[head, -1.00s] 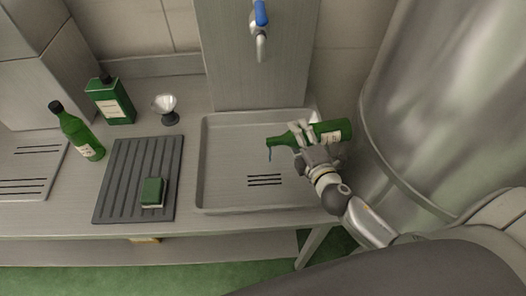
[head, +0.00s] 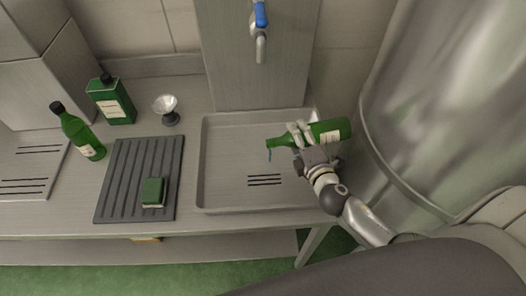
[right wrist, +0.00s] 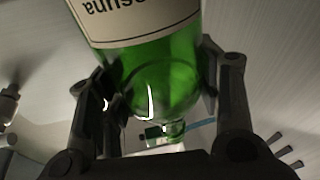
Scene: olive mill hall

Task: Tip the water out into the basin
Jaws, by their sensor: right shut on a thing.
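My right gripper (head: 301,136) is shut on a green glass bottle (head: 330,130) with a pale label. The bottle lies nearly level over the right part of the shallow metal basin (head: 222,150), its neck pointing left. A thin bluish stream of water (head: 269,154) falls from its mouth toward the basin. In the right wrist view the bottle (right wrist: 150,75) sits between the fingers (right wrist: 155,110), its neck away from the camera, and the bluish stream (right wrist: 200,125) shows beside the mouth. My left gripper is not in view.
A capped green bottle (head: 78,131), a square green bottle (head: 111,100) and a small funnel-like item (head: 168,108) stand left of the basin. A tap (head: 261,45) hangs behind; a large steel tank (head: 440,90) stands right.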

